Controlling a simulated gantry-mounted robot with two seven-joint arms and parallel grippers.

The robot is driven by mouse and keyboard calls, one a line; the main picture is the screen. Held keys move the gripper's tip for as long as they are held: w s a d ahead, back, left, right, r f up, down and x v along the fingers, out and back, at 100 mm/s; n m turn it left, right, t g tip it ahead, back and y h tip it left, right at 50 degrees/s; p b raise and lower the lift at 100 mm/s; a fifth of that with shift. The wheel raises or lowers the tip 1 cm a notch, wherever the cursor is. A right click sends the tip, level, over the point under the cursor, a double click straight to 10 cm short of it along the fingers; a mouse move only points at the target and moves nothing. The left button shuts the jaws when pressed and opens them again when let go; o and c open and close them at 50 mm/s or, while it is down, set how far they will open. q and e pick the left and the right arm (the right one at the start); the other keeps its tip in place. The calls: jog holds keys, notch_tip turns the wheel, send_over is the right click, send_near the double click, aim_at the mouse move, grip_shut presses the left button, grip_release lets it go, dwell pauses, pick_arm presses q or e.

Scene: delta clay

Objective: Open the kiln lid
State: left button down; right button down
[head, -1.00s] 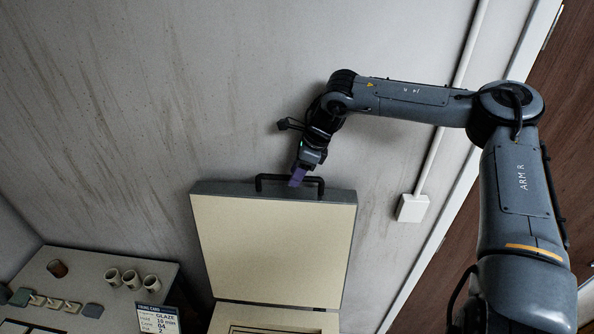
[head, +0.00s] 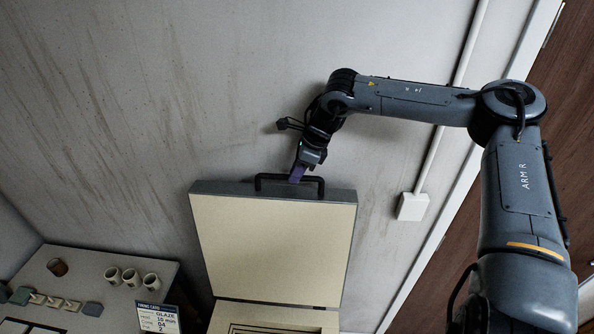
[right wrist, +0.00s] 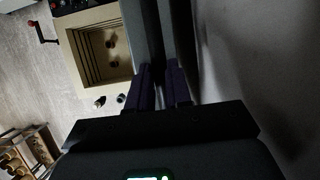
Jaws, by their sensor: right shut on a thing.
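The kiln lid (head: 272,245) stands raised in the head view, its cream inner face toward me and its grey edge at the top. A black bar handle (head: 262,179) is fixed along that top edge. My right gripper (head: 297,176) is at the handle with its purple fingers shut on it. In the right wrist view the purple fingers (right wrist: 160,88) reach to the dark lid edge; the handle between them is hard to make out. The kiln body (right wrist: 98,50) shows there with its chamber uncovered and small dark items inside. My left gripper is not in view.
A wall (head: 140,90) stands close behind the lid. A white box (head: 412,206) and a conduit are on the wall to the right. A bench (head: 85,265) at lower left holds several cups, blocks and a firing card (head: 158,318).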

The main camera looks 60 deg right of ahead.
jog(key=s+a+b, duration=0.1)
jog(key=s+a, duration=0.3)
jog(key=a, duration=0.5)
jog(key=shift+a+r+h, duration=0.25)
jog(key=shift+r+h, duration=0.1)
jog(key=shift+h, duration=0.05)
jog(key=shift+s, duration=0.1)
jog(key=c, duration=1.1)
grip_release()
jog(key=shift+o, duration=0.2)
jog(key=b+v, duration=0.2)
jog(key=v, duration=0.8)
jog(key=shift+s+r+b, duration=0.25)
jog(key=shift+r+b, duration=0.1)
